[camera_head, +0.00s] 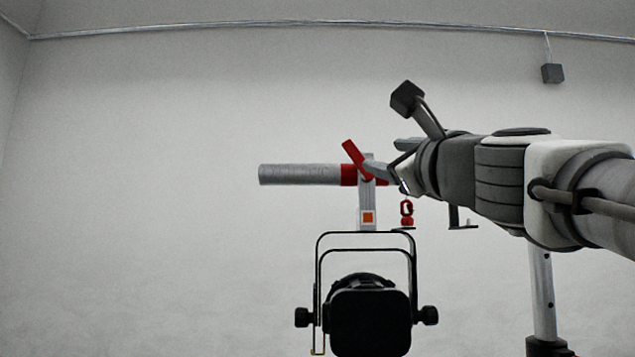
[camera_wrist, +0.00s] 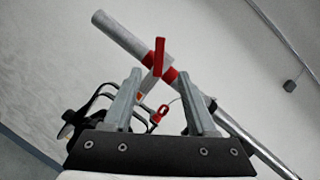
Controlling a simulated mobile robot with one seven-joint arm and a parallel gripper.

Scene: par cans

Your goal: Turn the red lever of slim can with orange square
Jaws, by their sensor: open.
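The slim can (camera_head: 368,315) is black and hangs in a thin yoke below a silver pipe. Its clamp (camera_head: 367,193) bears an orange square (camera_head: 368,217). The red lever (camera_head: 354,158) sticks up and left from the clamp at the pipe. In the wrist view the red lever (camera_wrist: 159,55) stands almost upright, just beyond and between my fingertips. My gripper (camera_head: 385,168) comes in from the right, close to the lever. In the wrist view my gripper (camera_wrist: 160,74) is open, with nothing visibly held between its fingers. In the head view my fingers partly hide the clamp's right side.
The pipe (camera_head: 300,174) runs across, its left end free. A small red ring fitting (camera_head: 406,212) hangs below my gripper. A stand post (camera_head: 542,290) is at the right. The wall and space at the left are clear.

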